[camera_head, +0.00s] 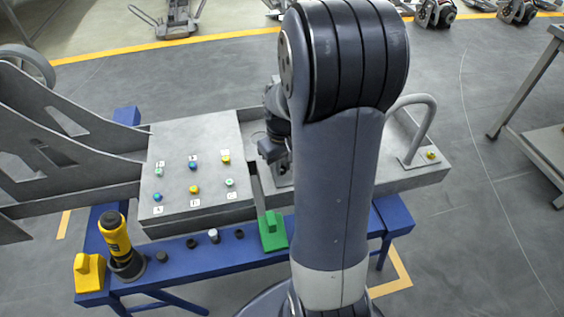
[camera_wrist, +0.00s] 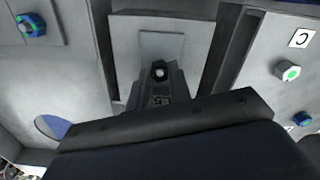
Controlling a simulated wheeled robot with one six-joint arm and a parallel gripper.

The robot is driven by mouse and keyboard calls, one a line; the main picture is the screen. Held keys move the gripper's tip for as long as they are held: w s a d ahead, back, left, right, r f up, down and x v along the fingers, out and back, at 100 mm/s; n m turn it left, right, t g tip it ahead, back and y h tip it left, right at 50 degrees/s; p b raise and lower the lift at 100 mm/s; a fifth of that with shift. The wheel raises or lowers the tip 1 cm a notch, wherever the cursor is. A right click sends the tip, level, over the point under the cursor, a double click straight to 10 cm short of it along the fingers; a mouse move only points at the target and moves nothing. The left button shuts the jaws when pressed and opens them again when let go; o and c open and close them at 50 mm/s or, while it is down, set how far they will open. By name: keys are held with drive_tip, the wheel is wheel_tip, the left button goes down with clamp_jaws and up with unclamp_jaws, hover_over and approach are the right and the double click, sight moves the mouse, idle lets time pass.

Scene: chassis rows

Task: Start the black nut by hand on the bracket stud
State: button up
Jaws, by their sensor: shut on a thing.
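In the wrist view my gripper (camera_wrist: 159,80) is shut on a small black nut (camera_wrist: 158,68), with a pale spot showing at its centre. The nut is in front of a light grey plate (camera_wrist: 150,25), which looks like the bracket. I cannot tell whether the nut touches the stud or sits around it; the stud is not clearly seen. In the head view my gripper (camera_head: 272,150) is low over the grey chassis, right of the panel with coloured studs, and largely hidden behind my arm. The nut is hidden there.
The grey panel (camera_head: 175,137) carries several blue, green and yellow fasteners with letter labels. A blue bench (camera_head: 215,260) in front holds a yellow-black tool (camera_head: 116,240), a yellow block (camera_head: 89,272), a green block (camera_head: 272,231) and several small nuts or caps. A handle (camera_head: 425,125) rises at right.

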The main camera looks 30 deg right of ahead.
idle(0.3)
drive_tip(key=m, duration=0.5)
drive_tip(key=shift+f+m+p, duration=0.1)
drive_tip(key=shift+m+p, duration=0.2)
drive_tip(key=shift+p, duration=0.1)
drive_tip(key=m, duration=0.5)
drive_tip(key=shift+p, duration=0.35)
drive_tip(key=o, duration=0.9)
drive_tip(key=shift+o, duration=0.2)
